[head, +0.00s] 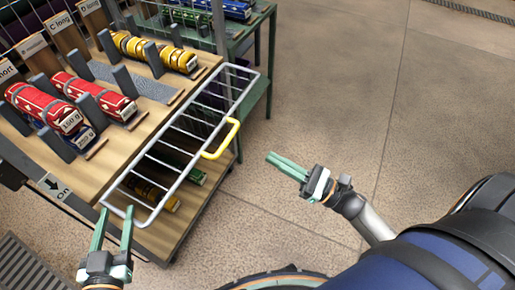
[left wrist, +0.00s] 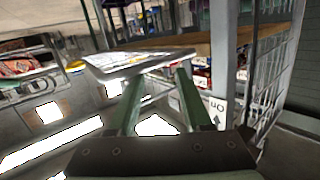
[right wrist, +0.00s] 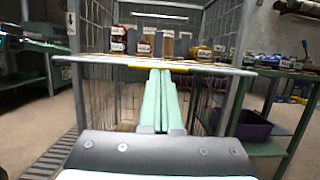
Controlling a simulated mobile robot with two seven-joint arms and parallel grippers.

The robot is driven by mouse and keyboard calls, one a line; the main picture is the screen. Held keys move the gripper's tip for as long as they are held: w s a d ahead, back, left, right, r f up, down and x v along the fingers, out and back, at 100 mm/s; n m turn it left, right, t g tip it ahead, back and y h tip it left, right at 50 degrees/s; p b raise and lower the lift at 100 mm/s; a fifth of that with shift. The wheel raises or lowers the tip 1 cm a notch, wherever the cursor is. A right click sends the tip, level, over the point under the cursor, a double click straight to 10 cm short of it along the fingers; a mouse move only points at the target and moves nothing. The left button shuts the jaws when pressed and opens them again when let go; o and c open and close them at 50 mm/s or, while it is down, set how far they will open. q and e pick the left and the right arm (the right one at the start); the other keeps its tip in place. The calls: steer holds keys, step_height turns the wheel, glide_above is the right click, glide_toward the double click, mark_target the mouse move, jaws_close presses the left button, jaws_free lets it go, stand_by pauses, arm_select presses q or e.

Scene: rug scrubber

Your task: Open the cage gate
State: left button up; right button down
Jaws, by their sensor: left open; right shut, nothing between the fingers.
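The cage gate (head: 187,150) is a white barred frame with a yellow handle (head: 222,140), along the front of the wooden shelf. In the right wrist view the gate (right wrist: 215,70) looks nearly edge-on, as a thin white strip with the yellow handle on its near edge. My left gripper (head: 112,222) is open at the gate's lower-left corner. In the left wrist view the gate's end (left wrist: 140,62) lies just beyond the fingertips; I cannot tell whether they touch it. My right gripper (head: 285,163) is shut and empty, right of the handle and apart from it.
The shelf holds red rolls (head: 45,107), yellow rolls (head: 150,50), dark upright dividers and labelled boards. A lower shelf with rolls shows through the bars. A green table (head: 262,60) stands behind. The floor (head: 330,90) at right is open.

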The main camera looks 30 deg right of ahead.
steer(key=shift+v, duration=0.85)
